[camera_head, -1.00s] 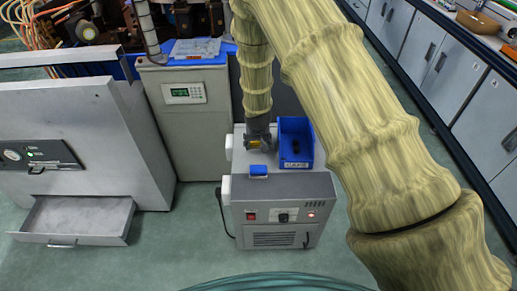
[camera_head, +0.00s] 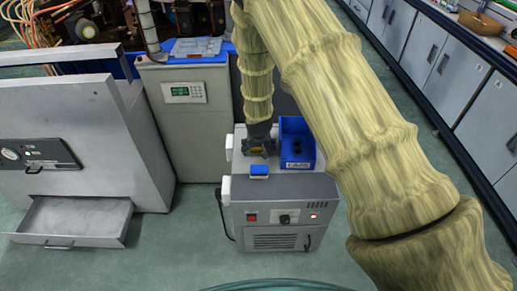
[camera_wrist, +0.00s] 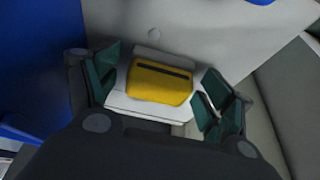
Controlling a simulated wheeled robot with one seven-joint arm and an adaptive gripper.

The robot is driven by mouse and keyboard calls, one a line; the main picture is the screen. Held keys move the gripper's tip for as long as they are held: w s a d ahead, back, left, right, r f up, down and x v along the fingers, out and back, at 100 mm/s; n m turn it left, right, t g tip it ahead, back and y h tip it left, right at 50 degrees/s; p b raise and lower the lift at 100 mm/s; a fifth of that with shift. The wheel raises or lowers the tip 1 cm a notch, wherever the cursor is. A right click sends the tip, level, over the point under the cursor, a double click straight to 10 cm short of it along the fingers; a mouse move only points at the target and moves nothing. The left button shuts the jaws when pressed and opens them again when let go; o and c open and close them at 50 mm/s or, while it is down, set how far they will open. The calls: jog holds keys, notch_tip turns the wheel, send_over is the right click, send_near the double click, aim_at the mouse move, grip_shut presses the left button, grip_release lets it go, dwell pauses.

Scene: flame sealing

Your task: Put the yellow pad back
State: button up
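The yellow pad (camera_wrist: 158,82), with a dark slot along its far side, lies on a small white plate (camera_wrist: 140,107) in the wrist view. My gripper (camera_wrist: 160,92) is open around it. One green-padded finger is on each side, with a gap between each finger and the pad. In the head view my gripper (camera_head: 259,148) is low over the top of the grey machine (camera_head: 280,215), and only a trace of yellow shows between its fingers. The pad's underside is hidden.
A blue bin (camera_head: 297,160) stands close on the gripper's right on the machine top. A small blue block (camera_head: 259,170) sits at the front edge. A grey cabinet (camera_head: 187,118) stands behind left; an open drawer (camera_head: 75,215) is at far left.

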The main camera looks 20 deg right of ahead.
jog(key=shift+r, duration=0.1)
jog(key=shift+s+r, duration=0.15)
jog(key=shift+r, duration=0.4)
jog(key=p+v, duration=0.1)
jog(key=v, duration=1)
jog(key=shift+s+a, duration=0.1)
